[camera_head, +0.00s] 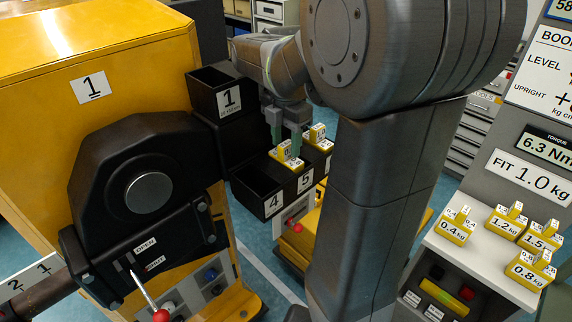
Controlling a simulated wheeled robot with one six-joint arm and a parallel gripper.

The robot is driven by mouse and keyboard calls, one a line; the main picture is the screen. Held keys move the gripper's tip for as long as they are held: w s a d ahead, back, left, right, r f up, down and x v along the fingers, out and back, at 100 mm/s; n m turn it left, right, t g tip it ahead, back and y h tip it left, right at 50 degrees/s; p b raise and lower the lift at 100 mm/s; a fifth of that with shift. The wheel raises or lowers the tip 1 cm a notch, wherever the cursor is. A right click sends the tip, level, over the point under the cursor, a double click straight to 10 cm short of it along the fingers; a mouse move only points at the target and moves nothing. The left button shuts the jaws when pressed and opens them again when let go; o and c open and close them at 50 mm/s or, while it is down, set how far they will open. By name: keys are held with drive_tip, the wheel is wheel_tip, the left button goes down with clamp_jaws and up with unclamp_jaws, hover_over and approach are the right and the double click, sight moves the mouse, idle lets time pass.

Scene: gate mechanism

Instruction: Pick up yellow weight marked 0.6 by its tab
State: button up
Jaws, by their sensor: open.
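Two yellow weights are at the black bins in the middle of the head view. I cannot tell whether the fingers touch the tab.
Black bins 4 (260,192) and 5 stand beside a taller bin 1 (228,97). A grey-white shelf at right holds weights marked 0.4 kg (455,228), 1.2 kg (505,222), 1.5 kg (541,236) and 0.8 kg (530,270). A yellow cabinet (150,50) with a red-knobbed lever fills the left.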

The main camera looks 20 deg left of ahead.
drive_tip(key=shift+f, duration=0.8)
clamp_jaws()
idle(0.8)
